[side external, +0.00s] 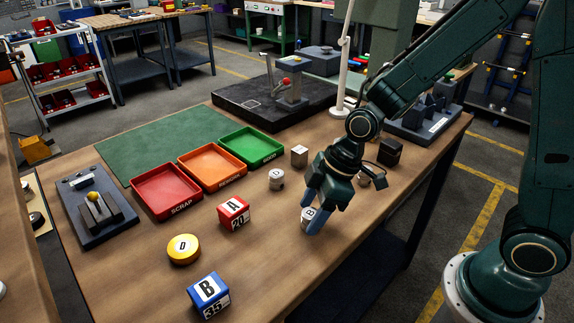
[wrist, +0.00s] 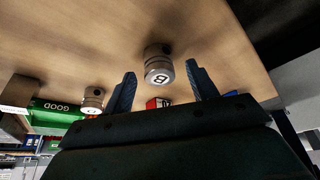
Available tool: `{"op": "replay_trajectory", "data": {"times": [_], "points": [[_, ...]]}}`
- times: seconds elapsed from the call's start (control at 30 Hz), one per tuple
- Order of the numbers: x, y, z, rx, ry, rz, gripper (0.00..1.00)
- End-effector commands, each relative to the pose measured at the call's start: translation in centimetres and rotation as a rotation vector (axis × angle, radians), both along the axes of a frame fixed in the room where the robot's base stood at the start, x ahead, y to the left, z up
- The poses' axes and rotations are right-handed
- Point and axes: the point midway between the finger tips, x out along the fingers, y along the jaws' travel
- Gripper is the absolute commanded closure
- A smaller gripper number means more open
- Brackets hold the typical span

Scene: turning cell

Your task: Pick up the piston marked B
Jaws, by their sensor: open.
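The piston marked B (side external: 308,214) is a small grey metal cylinder standing on the wooden bench. In the side view its letter shows between my blue fingertips, which hide part of it. In the wrist view the piston (wrist: 158,66) stands near the fingertips, with clear space to each finger. My gripper (side external: 313,208) is open, pointing down at the piston; the wrist view shows its two fingers spread (wrist: 161,82). Another marked piston (side external: 276,180) stands to the left and farther back. A further round part (side external: 364,180) is partly hidden behind my gripper.
A red A block (side external: 234,212), blue B block (side external: 209,296) and yellow D disc (side external: 184,249) are nearer the front left. Red (side external: 199,205), orange and green trays stand behind. The bench's right edge is close.

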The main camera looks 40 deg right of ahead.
Motion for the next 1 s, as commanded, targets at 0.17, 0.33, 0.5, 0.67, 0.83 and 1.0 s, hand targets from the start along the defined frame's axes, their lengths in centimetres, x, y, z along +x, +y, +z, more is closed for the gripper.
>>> {"op": "replay_trajectory", "data": {"times": [0.17, 0.33, 0.5, 0.67, 0.83, 1.0], "points": [[0.19, 0.29, -0.93, -0.001, 0.001, 0.0, 0.42], [0.26, 0.33, -1.05, -0.001, -0.001, 0.0, 0.42], [0.26, 0.33, -1.03, -0.001, -0.001, 0.0, 0.42], [0.25, 0.32, -1.02, -0.001, -0.001, 0.0, 0.42], [0.25, 0.32, -1.02, -0.001, -0.001, 0.0, 0.64], [0.25, 0.32, -1.01, -0.001, -0.001, 0.0, 0.93]]}}
